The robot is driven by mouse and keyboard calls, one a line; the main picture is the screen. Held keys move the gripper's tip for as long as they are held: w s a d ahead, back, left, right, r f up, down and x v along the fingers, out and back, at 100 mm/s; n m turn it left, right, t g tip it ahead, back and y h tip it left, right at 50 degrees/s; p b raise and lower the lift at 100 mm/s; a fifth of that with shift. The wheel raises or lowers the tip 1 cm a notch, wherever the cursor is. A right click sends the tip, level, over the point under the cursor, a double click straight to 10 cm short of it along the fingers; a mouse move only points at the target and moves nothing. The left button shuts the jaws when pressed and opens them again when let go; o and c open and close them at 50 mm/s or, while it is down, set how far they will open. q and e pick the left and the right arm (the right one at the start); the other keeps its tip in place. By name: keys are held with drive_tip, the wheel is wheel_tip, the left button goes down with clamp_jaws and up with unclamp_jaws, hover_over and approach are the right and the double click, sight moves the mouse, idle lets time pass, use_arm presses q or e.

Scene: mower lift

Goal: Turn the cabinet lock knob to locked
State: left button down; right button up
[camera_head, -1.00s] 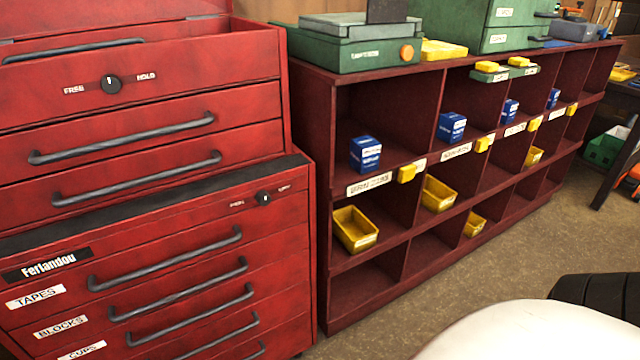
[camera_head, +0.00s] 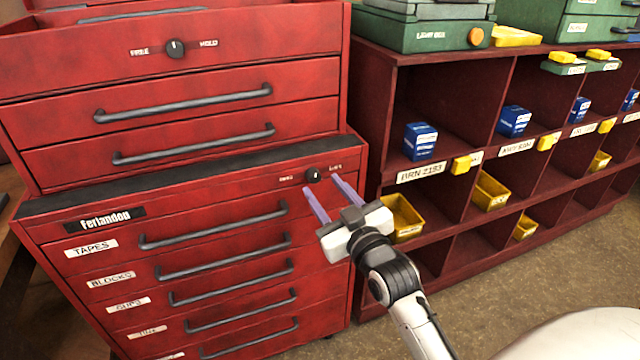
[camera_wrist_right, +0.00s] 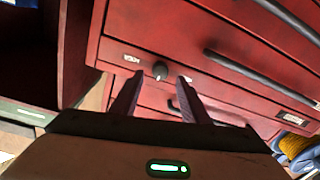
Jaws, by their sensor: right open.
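The red tool cabinet (camera_head: 210,190) stands at the left in the head view. Its lower section has a small black lock knob (camera_head: 313,176) at the upper right, with a small label on each side. The knob also shows in the right wrist view (camera_wrist_right: 160,70), ahead of and between the fingers. A second black knob (camera_head: 176,48) sits higher, between labels FREE and HOLD. My right gripper (camera_head: 325,190) is open and empty, its two purple fingers pointing at the lower knob, apparently just short of it. My left gripper is not in view.
Long grey drawer handles (camera_head: 215,225) stick out below the lower knob. A dark red shelf unit (camera_head: 372,110) with blue boxes and yellow bins (camera_head: 490,191) stands close to the cabinet's right side. Bare floor (camera_head: 560,262) lies in front of the shelf.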

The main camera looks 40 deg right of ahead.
sight(315, 178)
drive_tip(key=shift+w+d, duration=0.15)
drive_tip(key=shift+w, duration=0.6)
drive_tip(key=shift+w+d, duration=0.15)
drive_tip(key=shift+w, duration=0.6)
clamp_jaws()
